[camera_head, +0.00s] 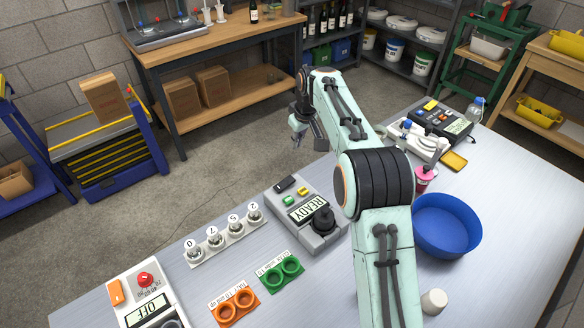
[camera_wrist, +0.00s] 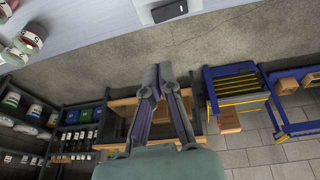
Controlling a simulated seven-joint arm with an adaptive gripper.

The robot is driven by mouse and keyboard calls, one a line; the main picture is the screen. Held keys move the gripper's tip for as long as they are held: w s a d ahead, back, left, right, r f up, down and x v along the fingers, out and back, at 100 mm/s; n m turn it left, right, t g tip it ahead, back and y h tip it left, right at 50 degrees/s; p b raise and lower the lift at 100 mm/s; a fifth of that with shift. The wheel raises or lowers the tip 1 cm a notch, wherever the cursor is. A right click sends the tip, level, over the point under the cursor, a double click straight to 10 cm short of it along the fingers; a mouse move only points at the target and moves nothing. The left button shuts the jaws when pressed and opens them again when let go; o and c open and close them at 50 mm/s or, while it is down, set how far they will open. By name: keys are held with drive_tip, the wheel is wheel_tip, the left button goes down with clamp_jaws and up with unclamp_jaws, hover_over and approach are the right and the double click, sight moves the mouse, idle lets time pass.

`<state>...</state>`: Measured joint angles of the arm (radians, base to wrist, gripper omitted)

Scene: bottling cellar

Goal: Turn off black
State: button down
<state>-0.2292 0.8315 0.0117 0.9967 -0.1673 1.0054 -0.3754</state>
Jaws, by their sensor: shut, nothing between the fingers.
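A grey device (camera_head: 318,240) with a READY display (camera_head: 308,209) lies on the metal table. It carries a black switch (camera_head: 285,184) at its far end, a green button (camera_head: 289,201), a yellow button (camera_head: 303,191) and a black knob (camera_head: 322,219). The device's far end with the black switch shows at the top of the wrist view (camera_wrist: 168,10). My gripper (camera_head: 298,140) is up beyond the table's far edge, apart from the device. In the wrist view its fingers (camera_wrist: 158,76) are together and empty, over the floor.
A white device (camera_head: 142,286) reading OFF, with an orange switch and red knob, lies at front left. Numbered knobs (camera_head: 214,236), orange rings (camera_head: 236,306) and green rings (camera_head: 279,271) lie between. A blue bowl (camera_head: 446,226) and pink cup (camera_head: 425,178) stand right of my arm.

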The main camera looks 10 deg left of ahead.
sight(291, 180)
drive_tip(key=shift+s+a+f, duration=0.2)
drive_tip(key=shift+a+f, duration=0.1)
drive_tip(key=shift+f, duration=0.3)
drive_tip(key=x, duration=0.8)
drive_tip(key=d+x, duration=0.1)
drive_tip(key=x, duration=0.4)
drive_tip(key=shift+s+f, duration=0.15)
drive_tip(key=shift+s, duration=0.15)
drive_tip(key=shift+f, duration=0.45)
drive_tip(key=shift+w+d+f, duration=0.15)
drive_tip(key=shift+w+f, duration=0.05)
drive_tip(key=shift+f, duration=0.25)
